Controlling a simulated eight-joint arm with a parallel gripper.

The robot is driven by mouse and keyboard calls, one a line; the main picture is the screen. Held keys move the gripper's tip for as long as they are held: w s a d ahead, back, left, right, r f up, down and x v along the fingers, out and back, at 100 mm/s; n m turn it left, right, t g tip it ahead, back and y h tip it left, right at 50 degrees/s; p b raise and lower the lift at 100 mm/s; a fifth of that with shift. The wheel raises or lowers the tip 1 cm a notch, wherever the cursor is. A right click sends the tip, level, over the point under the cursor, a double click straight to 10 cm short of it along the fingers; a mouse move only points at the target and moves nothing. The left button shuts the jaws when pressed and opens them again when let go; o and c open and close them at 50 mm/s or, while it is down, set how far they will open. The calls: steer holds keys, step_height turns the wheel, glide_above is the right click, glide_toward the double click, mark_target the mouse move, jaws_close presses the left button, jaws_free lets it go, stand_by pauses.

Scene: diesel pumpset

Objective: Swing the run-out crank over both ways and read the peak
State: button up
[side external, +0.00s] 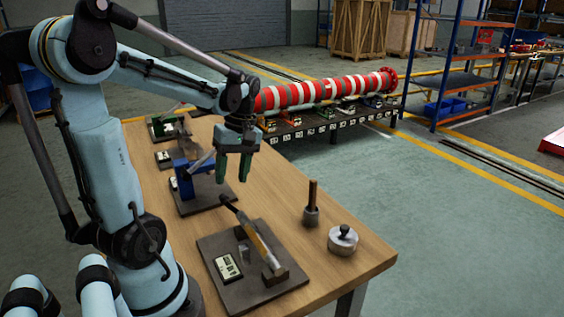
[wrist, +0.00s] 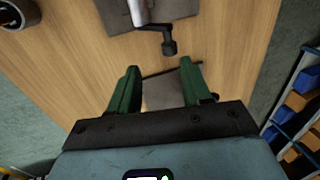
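A dark crank (wrist: 168,42) with a knobbed end sticks out from a silver shaft (wrist: 139,12) on a dark plate, at the top of the wrist view. In the side view this appears to be the near fixture, with a dark arm (side external: 228,201) at the far end of its slanting shaft (side external: 255,238). A small display unit (side external: 227,267) lies on the same plate; its figures are too small to read. My gripper (side external: 233,168) points down above the table, its green fingers apart and empty. It is clear of the crank, which lies ahead of the fingertips in the wrist view.
A blue fixture (side external: 194,182) stands close left of my gripper; a grey plate shows between the fingers. A post in a dark socket (side external: 311,215) and a round knobbed weight (side external: 342,240) stand right on the table (side external: 372,257). Wood between them and the near plate is clear.

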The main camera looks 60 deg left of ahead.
steer(key=v, duration=0.9)
steer(key=w+d+f+m+t, duration=0.1)
steer(key=w+d+f+m, duration=0.3)
steer(key=m, duration=1)
steer(key=w+d+f+m+t, duration=0.1)
steer(key=w+d+f+m, duration=0.2)
steer(key=w+d+m, duration=0.8)
steer(key=shift+w+d+f+m+t, duration=0.3)
steer(key=shift+d+f+m, duration=0.1)
steer(key=shift+d+m, duration=1.55)
steer(key=shift+d+n, duration=0.2)
steer(key=shift+n, duration=0.05)
step_height(320, 180, up, 7)
steer(key=n+t, duration=0.2)
steer(key=n, duration=2.6)
glide_above(223, 195)
steer(key=s, duration=0.2)
steer(key=shift+w+f, duration=0.3)
steer(key=shift+f, duration=1.7)
steer(key=shift+w+f, duration=0.25)
steer(key=shift+f, duration=1.7)
steer(key=shift+w+f, duration=0.3)
steer(key=shift+f, duration=1.7)
